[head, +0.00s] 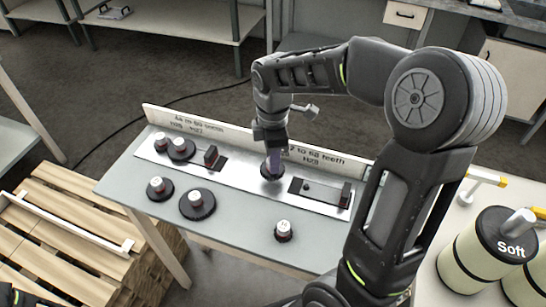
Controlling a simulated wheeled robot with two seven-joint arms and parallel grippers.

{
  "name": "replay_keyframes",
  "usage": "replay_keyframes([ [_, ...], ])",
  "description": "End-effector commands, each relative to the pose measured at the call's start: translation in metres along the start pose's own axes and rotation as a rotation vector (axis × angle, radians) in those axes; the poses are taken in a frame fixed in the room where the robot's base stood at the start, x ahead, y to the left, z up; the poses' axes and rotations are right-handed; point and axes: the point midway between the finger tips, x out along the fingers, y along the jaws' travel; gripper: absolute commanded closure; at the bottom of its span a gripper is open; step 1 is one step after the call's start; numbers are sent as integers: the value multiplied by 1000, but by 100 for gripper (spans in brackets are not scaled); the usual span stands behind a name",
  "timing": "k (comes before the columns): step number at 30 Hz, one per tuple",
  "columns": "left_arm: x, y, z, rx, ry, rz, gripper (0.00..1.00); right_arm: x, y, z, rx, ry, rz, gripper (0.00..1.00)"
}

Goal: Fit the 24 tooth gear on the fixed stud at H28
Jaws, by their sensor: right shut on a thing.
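My right gripper (274,160) points down over the middle of the metal strip (232,180) and is shut on a small dark gear (271,173). The gear is at or just above the strip; I cannot tell whether it sits on a stud, and its teeth are too small to count. The gripper hides part of the label board (180,121) behind it, and I cannot read H28 there.
Gears with pale-topped hubs stand on the strip's left (181,149) and on the grey table, including a large one (197,204) and a small one (283,231). Dark red blocks (211,156) stand on the strip. A pallet (70,230) is at left, rolls marked Soft (485,245) at right.

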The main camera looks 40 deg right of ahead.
Motion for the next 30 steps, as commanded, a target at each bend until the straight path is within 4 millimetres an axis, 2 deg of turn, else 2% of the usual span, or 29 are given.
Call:
replay_keyframes([
  [18, 16, -4, -2, 4, 5, 5, 0, 24, 0, 0, 0, 0, 0, 100],
  [30, 16, -4, -2, 4, 5, 6, 0, 25, 0, 0, 0, 0, 0, 100],
])
